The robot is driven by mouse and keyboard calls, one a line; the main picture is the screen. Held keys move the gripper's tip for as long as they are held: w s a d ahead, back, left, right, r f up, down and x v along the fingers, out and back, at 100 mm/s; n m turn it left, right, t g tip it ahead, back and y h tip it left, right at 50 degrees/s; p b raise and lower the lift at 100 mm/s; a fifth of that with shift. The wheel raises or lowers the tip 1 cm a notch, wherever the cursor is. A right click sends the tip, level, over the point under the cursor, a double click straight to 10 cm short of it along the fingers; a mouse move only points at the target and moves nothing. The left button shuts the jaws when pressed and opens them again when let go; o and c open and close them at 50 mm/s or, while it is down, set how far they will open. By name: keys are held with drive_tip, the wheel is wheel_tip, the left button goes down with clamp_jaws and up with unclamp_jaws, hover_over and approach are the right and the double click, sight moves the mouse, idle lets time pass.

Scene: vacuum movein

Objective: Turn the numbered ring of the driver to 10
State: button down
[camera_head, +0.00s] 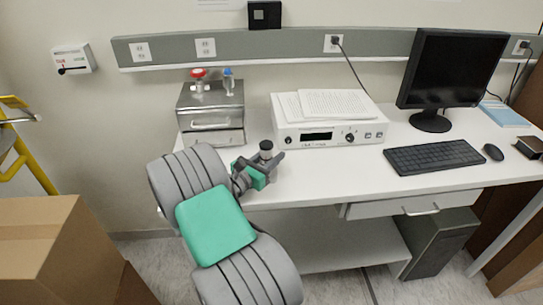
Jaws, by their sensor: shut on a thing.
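My gripper (267,160) is over the front edge of the white desk, left of the white instrument box. It is shut on a small dark upright cylinder with a grey top (266,146), which stands up between its grey fingers. This looks like the driver, but it is too small to be sure. No ring numbers or marks can be read on it. The lower part of the cylinder is hidden by the fingers.
The white instrument box (312,135) has a dark display, a knob and papers on top. A metal case (211,104) with red and blue valves stands behind my gripper. A monitor (452,70) and keyboard (434,157) are at right. A cardboard box (40,250) is at lower left.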

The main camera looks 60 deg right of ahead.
idle(0.4)
drive_tip(key=c, duration=1)
unclamp_jaws()
